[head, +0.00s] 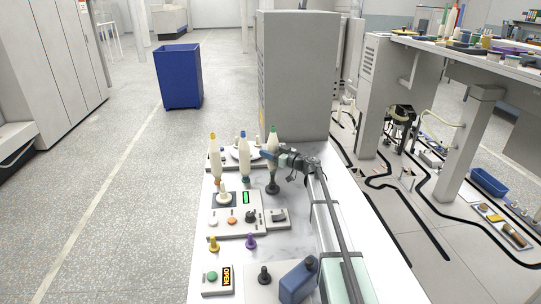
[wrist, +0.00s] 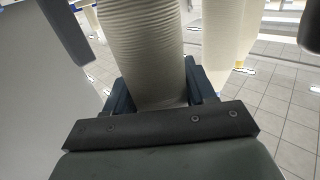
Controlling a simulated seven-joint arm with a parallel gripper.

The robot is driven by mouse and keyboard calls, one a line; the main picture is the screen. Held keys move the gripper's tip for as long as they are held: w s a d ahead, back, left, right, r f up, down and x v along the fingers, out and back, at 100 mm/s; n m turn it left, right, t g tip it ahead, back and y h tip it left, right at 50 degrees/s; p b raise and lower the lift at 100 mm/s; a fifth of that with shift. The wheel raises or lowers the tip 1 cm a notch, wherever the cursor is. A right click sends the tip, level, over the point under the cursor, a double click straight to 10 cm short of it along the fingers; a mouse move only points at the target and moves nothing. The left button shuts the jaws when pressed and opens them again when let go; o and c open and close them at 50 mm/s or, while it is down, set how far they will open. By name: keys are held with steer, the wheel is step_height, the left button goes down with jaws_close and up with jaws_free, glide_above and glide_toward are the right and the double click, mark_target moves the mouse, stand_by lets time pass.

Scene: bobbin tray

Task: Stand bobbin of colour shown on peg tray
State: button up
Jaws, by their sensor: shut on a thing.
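A cream bobbin with a green tip (head: 273,139) is upright in my gripper (head: 270,155). In the wrist view the ribbed cream body (wrist: 148,45) sits between my dark fingers; its tip is out of that frame. A dark round-footed piece (head: 272,187) is just below it; I cannot tell whether they touch. Two more cream bobbins stand upright to the left, one with a yellow tip (head: 214,158) and one with a blue tip (head: 244,160). A small screen on the control panel glows green (head: 246,197). A pale tray edge (head: 225,154) shows behind the bobbins, partly hidden.
The panel (head: 221,231) carries buttons and a dark knob. A yellow piece (head: 214,244), a purple piece (head: 251,241), an OPEN sign box (head: 226,277) and a blue container (head: 298,281) stand nearer. A grey cabinet (head: 297,75) rises behind. Other bobbins stand close beside the held one.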

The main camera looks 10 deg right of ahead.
mark_target(275, 136)
step_height(275, 136, up, 8)
steer(key=shift+a+f, duration=0.1)
steer(key=s+a+r, duration=0.5)
steer(key=s+a, duration=0.5)
steer(key=a, duration=0.3)
steer(key=s+a+f, duration=0.4)
steer(key=a, duration=0.3)
steer(key=shift+a, duration=0.4)
steer(key=shift+f, duration=2.55)
steer(key=o, duration=1.2)
